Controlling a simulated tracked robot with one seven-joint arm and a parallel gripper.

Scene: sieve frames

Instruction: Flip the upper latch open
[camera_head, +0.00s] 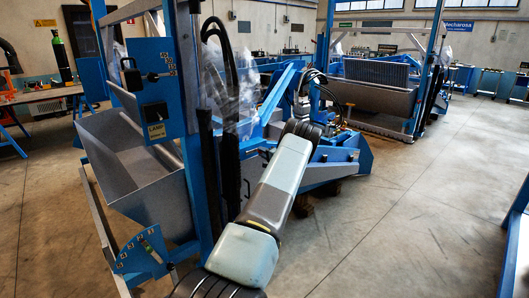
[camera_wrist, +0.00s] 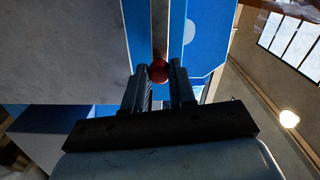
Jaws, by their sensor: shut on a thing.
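In the wrist view my gripper (camera_wrist: 159,76) has its two dark fingers on either side of a small red ball knob (camera_wrist: 158,70). The fingers are closed in on the knob, which sits at the fingertips in front of a grey strip on a blue panel (camera_wrist: 205,35). The rest of the latch behind the knob is hidden or too dark to make out. In the head view my arm reaches up across the middle, and my gripper and the red knob cannot be made out there.
A blue machine frame with a grey hopper (camera_head: 130,165) stands at the left. Its upper plate bears a black lever (camera_head: 133,76) and a number scale. A lower blue scale plate (camera_head: 140,250) is near the floor. A second machine (camera_head: 375,90) stands behind.

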